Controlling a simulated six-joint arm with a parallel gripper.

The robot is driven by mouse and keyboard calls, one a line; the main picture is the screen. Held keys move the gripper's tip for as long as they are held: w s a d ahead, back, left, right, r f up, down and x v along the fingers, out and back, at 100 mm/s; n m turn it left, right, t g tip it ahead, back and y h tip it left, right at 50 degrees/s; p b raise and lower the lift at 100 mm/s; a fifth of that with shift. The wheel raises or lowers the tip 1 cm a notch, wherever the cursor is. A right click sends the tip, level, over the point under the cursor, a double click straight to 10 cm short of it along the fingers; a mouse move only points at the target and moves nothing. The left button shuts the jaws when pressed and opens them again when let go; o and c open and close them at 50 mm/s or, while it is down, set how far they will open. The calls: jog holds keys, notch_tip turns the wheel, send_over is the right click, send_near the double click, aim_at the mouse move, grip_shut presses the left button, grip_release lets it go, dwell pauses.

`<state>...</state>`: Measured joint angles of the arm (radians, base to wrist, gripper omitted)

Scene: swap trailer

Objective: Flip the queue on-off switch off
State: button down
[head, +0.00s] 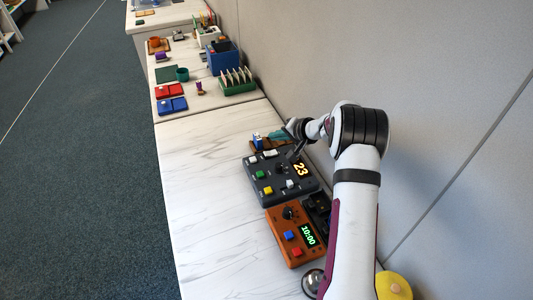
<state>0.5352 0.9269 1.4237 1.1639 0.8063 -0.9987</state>
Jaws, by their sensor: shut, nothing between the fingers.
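A dark grey console (262,191) lies on the white marbled worktop, its lit display (300,170) reading 23. It carries a green button (260,174), a yellow button (268,190), a white button (290,184) and two pale controls (270,154) along its far edge. Which of these is the queue on-off switch, and its position, is too small to tell. My gripper (293,154) is shut and empty at the console's far right corner, above or near its edge. I cannot tell whether it touches the console.
An orange timer (286,247) reading 10:00 stands close in front of the console. A wooden tray (259,146) with small items lies just behind. The wall (310,50) is close on the right. The worktop (205,200) left of the console is clear.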

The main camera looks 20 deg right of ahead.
aim_at(270, 158)
jog(key=shift+a+f, duration=0.25)
jog(key=shift+f, duration=0.4)
jog(key=shift+a+f, duration=0.2)
jog(key=shift+f, duration=0.4)
jog(key=shift+a+f, duration=0.25)
jog(key=shift+f, duration=0.4)
dwell(0.5)
jog(key=shift+a+f, duration=0.15)
jog(key=shift+f, duration=0.25)
jog(key=shift+a+f, duration=0.15)
jog(key=shift+f, duration=0.2)
dwell(0.4)
dwell(0.4)
jog(key=shift+d+r, duration=0.3)
jog(key=shift+r, duration=0.45)
jog(key=shift+d+r, duration=0.3)
jog(key=shift+r, duration=0.5)
jog(key=shift+d+r, duration=0.3)
jog(key=shift+r, duration=0.5)
jog(key=shift+d+r, duration=0.3)
jog(key=shift+r, duration=0.5)
